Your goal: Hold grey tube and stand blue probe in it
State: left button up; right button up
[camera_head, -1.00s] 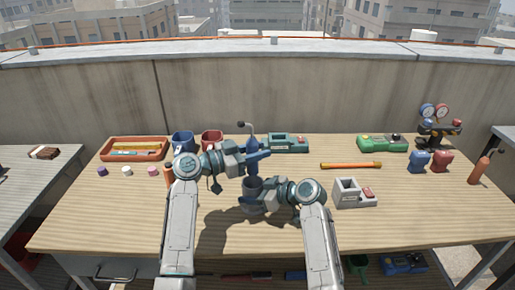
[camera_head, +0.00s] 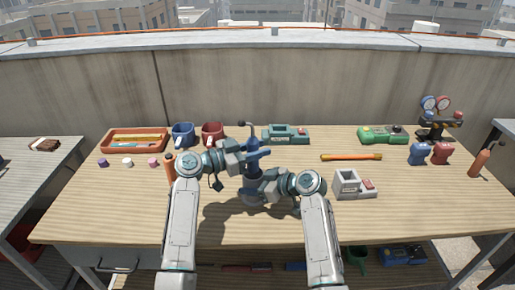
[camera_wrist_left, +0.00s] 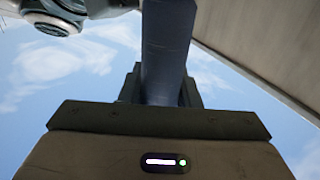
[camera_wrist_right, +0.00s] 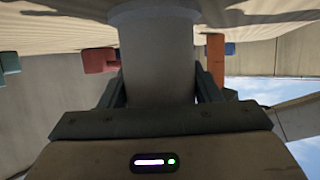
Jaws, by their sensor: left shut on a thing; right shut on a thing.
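The blue probe (camera_head: 253,170) stands roughly upright in the head view, with a black knob on a bent top. My left gripper (camera_head: 256,153) is shut on it; its blue shaft also fills the left wrist view (camera_wrist_left: 167,50). Directly below is the grey tube (camera_head: 250,199), upright at table level. My right gripper (camera_head: 264,189) is shut around it from the right; its pale wall shows in the right wrist view (camera_wrist_right: 158,65). The probe's lower part overlaps the tube's mouth; how deep it sits is hidden by the grippers.
Behind stand a blue mug (camera_head: 183,134), a red mug (camera_head: 212,132) and a teal device (camera_head: 286,134). An orange tray (camera_head: 125,147) is at back left. To the right are an orange rod (camera_head: 351,157) and a grey block holder (camera_head: 347,186). The front table is clear.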

pick_arm(q)
jog(key=shift+f, duration=0.7)
jog(key=shift+f, duration=0.35)
jog(key=shift+f, duration=0.15)
dwell(0.5)
jog(key=shift+f, duration=0.35)
jog(key=shift+f, duration=0.25)
jog(key=o, duration=1.2)
jog(key=shift+f, duration=0.1)
jog(key=shift+a, duration=0.1)
jog(key=v, duration=1.1)
jog(key=shift+s+a, duration=0.25)
jog(key=shift+a, duration=0.1)
